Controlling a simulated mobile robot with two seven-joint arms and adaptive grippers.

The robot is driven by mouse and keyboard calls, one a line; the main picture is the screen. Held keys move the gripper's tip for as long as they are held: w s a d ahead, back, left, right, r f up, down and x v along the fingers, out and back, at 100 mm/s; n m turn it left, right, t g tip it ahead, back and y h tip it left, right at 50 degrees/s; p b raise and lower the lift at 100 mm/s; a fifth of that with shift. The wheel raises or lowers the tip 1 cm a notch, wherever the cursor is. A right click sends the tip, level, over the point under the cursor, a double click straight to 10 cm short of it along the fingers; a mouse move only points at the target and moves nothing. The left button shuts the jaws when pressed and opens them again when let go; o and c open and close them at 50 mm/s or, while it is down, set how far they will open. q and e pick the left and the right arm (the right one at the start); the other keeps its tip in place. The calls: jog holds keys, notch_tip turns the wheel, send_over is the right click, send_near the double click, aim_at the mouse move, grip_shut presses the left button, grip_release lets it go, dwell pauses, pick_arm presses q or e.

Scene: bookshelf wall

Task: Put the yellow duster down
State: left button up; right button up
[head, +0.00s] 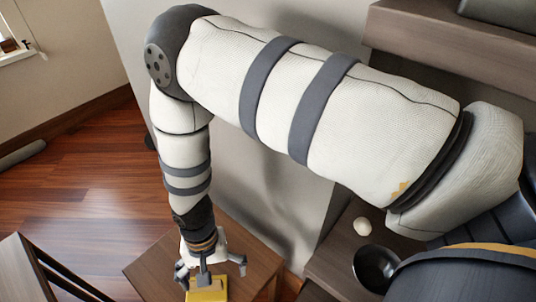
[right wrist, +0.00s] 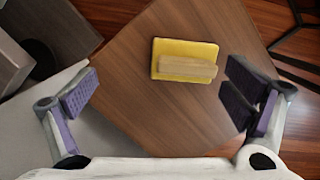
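The yellow duster (right wrist: 166,52), a yellow pad with a pale wooden handle, lies flat on a small brown wooden table (right wrist: 150,110). In the head view the duster (head: 206,292) is at the bottom edge, partly cut off, on the table (head: 150,277). My right gripper (head: 211,266) points down above it. In the right wrist view my right gripper (right wrist: 163,95) is open, its fingers wide apart with nothing between them. The duster is beyond the fingertips and apart from them. My left gripper is not in view.
A dark bowl (head: 374,268) and a small white rounded object (head: 362,226) are on a brown shelf at the right. A grey panel (head: 270,190) stands behind the small table. A dark-framed piece of furniture (head: 30,272) is at the lower left. Wooden floor (head: 90,170) is clear beyond.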

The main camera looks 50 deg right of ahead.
jog(key=s+d+f+n+g, duration=0.1)
jog(key=s+d+f+n, duration=0.15)
jog(key=s, duration=0.75)
jog(key=s+d+f+n+g, duration=0.1)
jog(key=s+d+f, duration=0.15)
jog(key=s, duration=0.75)
jog(key=s+d+r+n, duration=0.2)
jog(key=s, duration=0.5)
jog(key=s+d+r+n+g+h, duration=0.1)
jog(key=s+d+r, duration=0.1)
jog(key=s, duration=0.6)
jog(key=shift+r+n, duration=0.35)
jog(key=shift+r, duration=0.45)
